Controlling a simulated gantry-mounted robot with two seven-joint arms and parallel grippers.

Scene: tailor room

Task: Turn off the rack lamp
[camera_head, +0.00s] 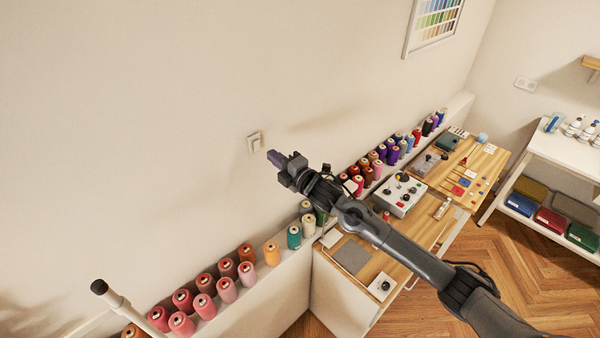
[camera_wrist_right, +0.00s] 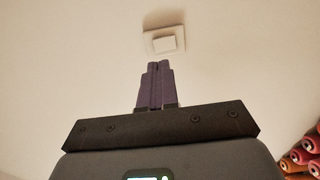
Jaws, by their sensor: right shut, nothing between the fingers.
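A small white wall switch (camera_head: 254,141) sits on the beige wall, left of the middle in the head view. It also shows at the top of the right wrist view as a pale square plate with a raised rocker (camera_wrist_right: 165,41). My right gripper (camera_head: 272,155) is shut and empty, its dark purple fingers (camera_wrist_right: 158,66) pointing at the wall just below the switch. A small gap seems to show between fingertips and plate; contact cannot be told. The rack lamp itself is not clearly in view. My left gripper is not in view.
A white ledge with several thread spools (camera_head: 245,274) runs along the wall below the switch. A wooden worktable (camera_head: 355,262) with a control box (camera_head: 398,195) stands under my right arm. A white shelf (camera_head: 563,152) is at the right. The wall around the switch is clear.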

